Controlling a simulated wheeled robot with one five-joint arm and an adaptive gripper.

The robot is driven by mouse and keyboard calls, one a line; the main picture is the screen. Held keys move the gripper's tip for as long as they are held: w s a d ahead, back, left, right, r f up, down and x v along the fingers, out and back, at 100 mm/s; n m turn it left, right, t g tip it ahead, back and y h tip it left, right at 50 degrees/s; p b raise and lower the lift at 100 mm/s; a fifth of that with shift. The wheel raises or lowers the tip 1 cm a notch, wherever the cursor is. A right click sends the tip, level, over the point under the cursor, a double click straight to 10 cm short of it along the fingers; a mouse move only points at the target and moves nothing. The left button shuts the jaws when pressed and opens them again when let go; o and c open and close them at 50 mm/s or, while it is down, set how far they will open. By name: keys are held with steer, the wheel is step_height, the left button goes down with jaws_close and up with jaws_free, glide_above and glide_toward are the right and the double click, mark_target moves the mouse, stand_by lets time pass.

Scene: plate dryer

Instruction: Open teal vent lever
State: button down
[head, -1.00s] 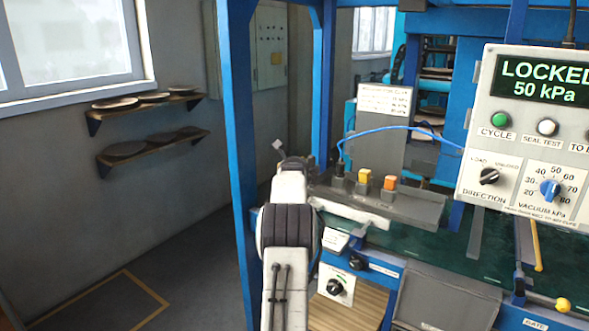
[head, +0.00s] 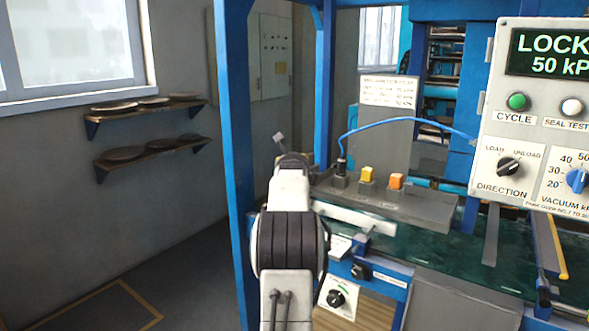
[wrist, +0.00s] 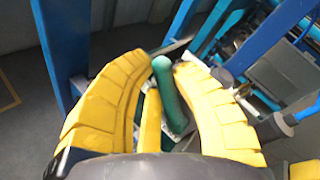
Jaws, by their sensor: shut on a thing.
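The teal vent lever (wrist: 166,88) shows in the wrist view as a green, round-ended bar. It stands between the two curved yellow fingers of my gripper (wrist: 158,68), which are closed around it. Its lower part runs down between the fingers, and its base is hard to make out. In the head view my white and black arm reaches forward beside the blue frame. The lever and the fingers are not discernible there.
A blue post (head: 237,150) stands close left of my arm. A grey block with yellow and orange buttons (head: 385,192) and a blue hose (head: 400,122) lies to the right. The control panel (head: 545,130) hangs at far right. Open floor (head: 190,275) lies left.

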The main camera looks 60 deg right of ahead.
steer(key=shift+f, duration=0.2)
steer(key=c, duration=1)
jaws_free()
steer(key=shift+r, duration=0.1)
steer(key=shift+a, duration=0.1)
steer(key=shift+v, duration=5.95)
